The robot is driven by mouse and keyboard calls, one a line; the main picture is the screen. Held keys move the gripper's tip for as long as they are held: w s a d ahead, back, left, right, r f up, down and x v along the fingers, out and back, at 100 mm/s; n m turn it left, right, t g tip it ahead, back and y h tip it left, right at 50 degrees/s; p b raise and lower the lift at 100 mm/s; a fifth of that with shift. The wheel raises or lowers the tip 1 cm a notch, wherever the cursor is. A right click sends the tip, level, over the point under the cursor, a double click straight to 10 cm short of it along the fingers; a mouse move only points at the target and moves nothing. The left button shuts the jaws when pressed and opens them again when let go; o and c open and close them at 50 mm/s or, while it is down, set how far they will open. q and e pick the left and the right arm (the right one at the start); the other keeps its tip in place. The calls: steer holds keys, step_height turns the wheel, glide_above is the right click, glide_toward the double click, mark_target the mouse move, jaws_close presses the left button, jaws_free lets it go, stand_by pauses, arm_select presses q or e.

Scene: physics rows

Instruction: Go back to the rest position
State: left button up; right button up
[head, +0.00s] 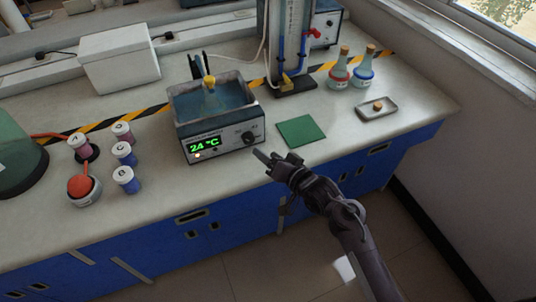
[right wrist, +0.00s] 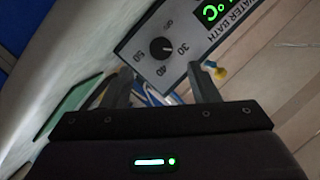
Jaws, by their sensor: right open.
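My right gripper (head: 266,158) is in front of the water bath (head: 225,145), near the lower right corner of its front panel. It is open and empty, with nothing between its fingers. In the right wrist view, my right gripper (right wrist: 160,82) shows two spread fingers. The dial (right wrist: 163,48) and part of the water bath's panel (right wrist: 185,62) lie beyond the fingertips. The gripper appears apart from the dial, which also shows in the head view (head: 248,138). My left gripper is not in view.
A green mat (head: 301,130) lies right of the bath. Two flasks (head: 340,72) and a small tray (head: 390,108) stand farther right. Floor is free before the blue cabinets (head: 190,240).

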steer(key=s+d+n+g+h, duration=0.1)
steer(key=s+d+g+h, duration=0.2)
steer(key=s+d, duration=0.35)
steer(key=s+d+r+n+g+h, duration=0.1)
steer(key=s+d+g+h, duration=0.2)
steer(key=s, duration=0.7)
steer(key=s+d+n+g+h, duration=0.25)
steer(key=s+d, duration=0.25)
steer(key=s, duration=0.3)
step_height(320, 180, down, 30)
steer(key=s+g, duration=0.2)
steer(key=s+d+f, duration=0.2)
steer(key=s+f, duration=0.7)
steer(key=s+d+f+g, duration=0.1)
steer(key=s+f, duration=0.8)
steer(key=s, duration=0.1)
steer(key=shift+s+d+f, duration=0.15)
steer(key=shift+s+d, duration=0.05)
steer(key=shift+d, duration=0.15)
